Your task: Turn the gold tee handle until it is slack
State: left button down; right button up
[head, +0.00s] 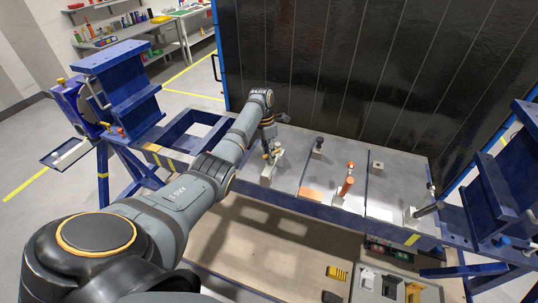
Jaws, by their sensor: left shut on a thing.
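My left arm reaches across from the lower left to the grey jig plate. My left gripper (271,147) points down at the plate's left part and is shut on the gold tee handle (266,157). Only a small gold bit of the handle shows beside the fingers; the rest is hidden by them. A light grey block (267,174) stands just below the handle in the picture. My right gripper is not in view.
On the plate stand a black-knobbed post (318,144), an orange-red handle (346,186) and a black handle (430,209) at right. Blue frames flank the plate. A dark panel (350,70) rises behind. A grey bin (392,284) sits below.

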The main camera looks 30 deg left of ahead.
pick_arm(q)
jog(key=shift+n, duration=0.8)
jog(key=shift+r, duration=0.1)
jog(key=c, duration=1.3)
grip_release()
jog(key=shift+d, duration=0.1)
jog(key=r, duration=0.2)
jog(key=a+r, duration=0.1)
jog(key=r, duration=0.4)
jog(key=shift+w+a+r, duration=0.1)
jog(key=shift+w+a, duration=0.05)
jog(key=shift+a, duration=0.1)
